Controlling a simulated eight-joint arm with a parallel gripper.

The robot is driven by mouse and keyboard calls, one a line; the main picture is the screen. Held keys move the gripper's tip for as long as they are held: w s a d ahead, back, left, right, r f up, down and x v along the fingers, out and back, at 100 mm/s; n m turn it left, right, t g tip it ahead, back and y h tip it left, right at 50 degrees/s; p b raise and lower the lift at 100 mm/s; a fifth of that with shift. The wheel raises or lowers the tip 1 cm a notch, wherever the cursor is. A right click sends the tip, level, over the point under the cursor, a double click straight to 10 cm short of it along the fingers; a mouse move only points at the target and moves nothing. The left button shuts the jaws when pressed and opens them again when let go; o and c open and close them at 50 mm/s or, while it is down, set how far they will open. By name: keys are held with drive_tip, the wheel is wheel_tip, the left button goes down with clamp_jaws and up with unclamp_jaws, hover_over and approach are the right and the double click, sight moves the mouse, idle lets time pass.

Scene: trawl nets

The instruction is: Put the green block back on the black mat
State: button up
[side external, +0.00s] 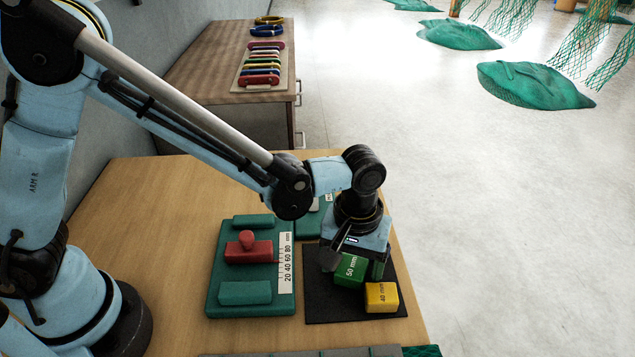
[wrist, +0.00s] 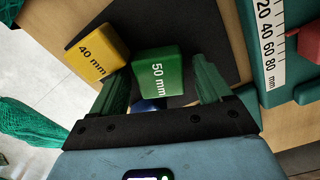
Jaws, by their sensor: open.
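The green block (side external: 349,271), marked 50 mm, is over the black mat (side external: 325,302), directly under my gripper (side external: 356,262). In the wrist view the green block (wrist: 157,74) stands between my two green fingers, with its label facing the camera. My gripper (wrist: 160,80) is open, with a finger on each side of the block and a visible gap on the right. The black mat (wrist: 205,28) shows behind it. My gripper hides part of the block in the side view, and I cannot tell whether its underside touches the mat.
A yellow block (side external: 381,297), marked 40 mm, sits on the mat's front right, close to the green block. A green gauge board (side external: 212,275) with a red slider (side external: 250,251) and white scale (side external: 286,262) lies left of the mat. Bare wooden table (side external: 150,225) is further left.

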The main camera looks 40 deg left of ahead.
sight(352, 266)
wheel_tip(352, 266, up, 12)
drive_tip(key=s+a+m+t, duration=0.2)
drive_tip(key=a+t, duration=0.1)
drive_tip(key=a, duration=0.7)
drive_tip(key=s+a+r+m+t, duration=0.1)
drive_tip(key=s+a+m+t, duration=0.1)
drive_tip(key=a, duration=0.9)
drive_tip(key=shift+s+m+t, duration=0.3)
drive_tip(key=shift+s+t, duration=0.55)
drive_tip(key=shift+t, duration=0.25)
drive_tip(key=shift+a, duration=0.1)
